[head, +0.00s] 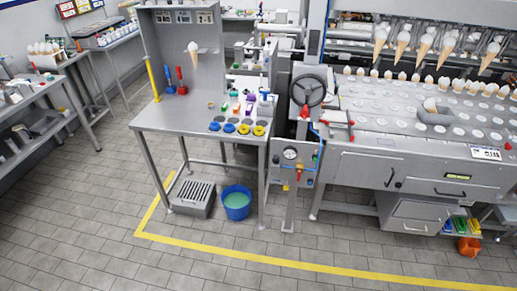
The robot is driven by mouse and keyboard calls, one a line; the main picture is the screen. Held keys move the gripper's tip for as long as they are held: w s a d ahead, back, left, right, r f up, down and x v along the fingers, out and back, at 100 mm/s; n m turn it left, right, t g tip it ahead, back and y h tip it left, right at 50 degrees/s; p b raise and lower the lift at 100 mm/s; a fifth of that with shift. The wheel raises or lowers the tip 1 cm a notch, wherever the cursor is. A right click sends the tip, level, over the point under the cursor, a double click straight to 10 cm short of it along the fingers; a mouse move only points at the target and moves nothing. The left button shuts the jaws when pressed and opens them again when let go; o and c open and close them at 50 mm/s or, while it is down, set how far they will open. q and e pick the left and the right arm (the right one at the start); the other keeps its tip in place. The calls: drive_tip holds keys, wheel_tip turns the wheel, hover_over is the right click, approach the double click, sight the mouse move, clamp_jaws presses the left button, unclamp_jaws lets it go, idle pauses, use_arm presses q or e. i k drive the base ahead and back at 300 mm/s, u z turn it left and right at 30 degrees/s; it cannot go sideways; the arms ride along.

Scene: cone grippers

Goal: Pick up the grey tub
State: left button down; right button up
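Neither of my grippers is in the head view. A small grey tub-like holder (434,115) sits on the machine's perforated top at the right, with a cone (430,104) in or against it. A larger grey box with a slotted top (194,198) stands on the floor under the left worktable. I cannot tell from this view which of the two is the grey tub.
A blue bucket (237,203) with green contents stands beside the slotted box, under the steel worktable (160,118). A black handwheel (307,90) is between worktable and machine. Several cones hang above the machine. The tiled floor in front (100,240) is clear, marked by a yellow line.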

sight(445, 117)
drive_tip(key=u, duration=0.1)
drive_tip(key=i, duration=0.85)
drive_tip(key=z, duration=0.3)
